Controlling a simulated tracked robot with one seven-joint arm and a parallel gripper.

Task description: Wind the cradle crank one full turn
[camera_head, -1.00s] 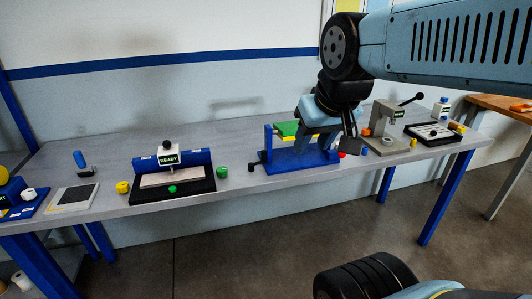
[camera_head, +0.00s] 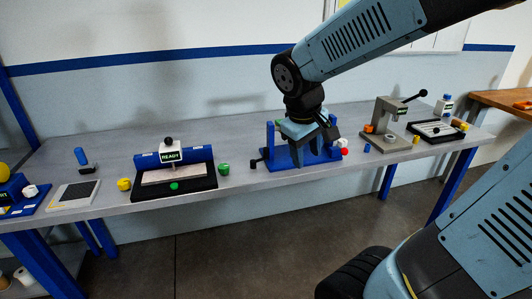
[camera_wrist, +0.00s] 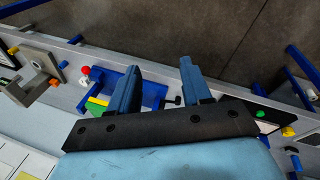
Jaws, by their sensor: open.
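The cradle is a blue frame (camera_head: 282,160) on the bench, with two uprights and a green board (camera_wrist: 97,104) that shows in the wrist view. A small black crank (camera_head: 254,163) sticks out at the cradle's left end in the head view. The crank also shows in the wrist view (camera_wrist: 172,101), beyond the cradle's end and between my fingers in the picture. My gripper (camera_head: 307,158) points down in front of the cradle's middle and hides part of it. In the wrist view its two blue fingers (camera_wrist: 158,66) are apart with nothing between them. I see no contact with the crank.
A black tray fixture with a READY sign (camera_head: 172,175) and a green knob (camera_head: 224,169) stand left of the cradle. A red knob (camera_head: 344,152) and a grey lever press (camera_head: 385,125) stand to its right. The bench front edge is close.

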